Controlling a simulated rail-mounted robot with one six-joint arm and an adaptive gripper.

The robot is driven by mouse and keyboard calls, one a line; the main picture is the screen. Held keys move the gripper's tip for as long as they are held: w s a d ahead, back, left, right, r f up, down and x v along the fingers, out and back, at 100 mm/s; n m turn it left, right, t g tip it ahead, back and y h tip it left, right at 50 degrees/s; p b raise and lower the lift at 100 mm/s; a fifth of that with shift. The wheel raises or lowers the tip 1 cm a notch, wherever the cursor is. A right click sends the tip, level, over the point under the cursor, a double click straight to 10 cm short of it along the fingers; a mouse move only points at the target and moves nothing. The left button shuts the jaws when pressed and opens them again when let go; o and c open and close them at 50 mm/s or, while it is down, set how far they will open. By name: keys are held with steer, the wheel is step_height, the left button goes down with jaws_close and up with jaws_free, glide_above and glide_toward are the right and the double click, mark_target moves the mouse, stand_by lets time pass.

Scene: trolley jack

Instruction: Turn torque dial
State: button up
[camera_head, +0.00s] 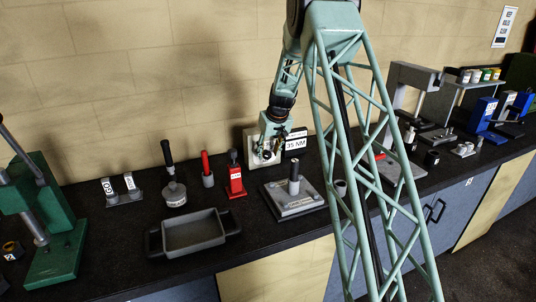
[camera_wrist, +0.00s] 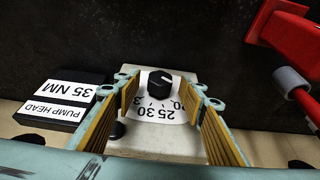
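The torque dial is a round black knob (camera_wrist: 160,83) on a pale panel (camera_wrist: 184,72), seen in the wrist view. A white scale (camera_wrist: 160,112) beside it shows 25 and 30 upside down, with other figures partly hidden by my fingers. My gripper (camera_wrist: 159,94) is open, with one finger on each side of the knob and visible gaps between. I cannot tell how far above the knob the fingertips are. In the head view my gripper (camera_head: 268,146) is in front of the pale panel (camera_head: 250,143) by the wall and hides the knob.
A sign (camera_wrist: 66,102) reading 35 NM and PUMP HEAD stands left of the panel in the wrist view. A red tool (camera_wrist: 285,35) is at the right. In the head view, a grey tray (camera_head: 193,232) and a red bottle jack (camera_head: 235,180) stand on the black bench.

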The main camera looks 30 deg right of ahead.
steer(key=shift+w+f, duration=0.2)
steer(key=shift+f, duration=0.15)
steer(key=shift+c, duration=0.5)
steer(key=c, duration=0.8)
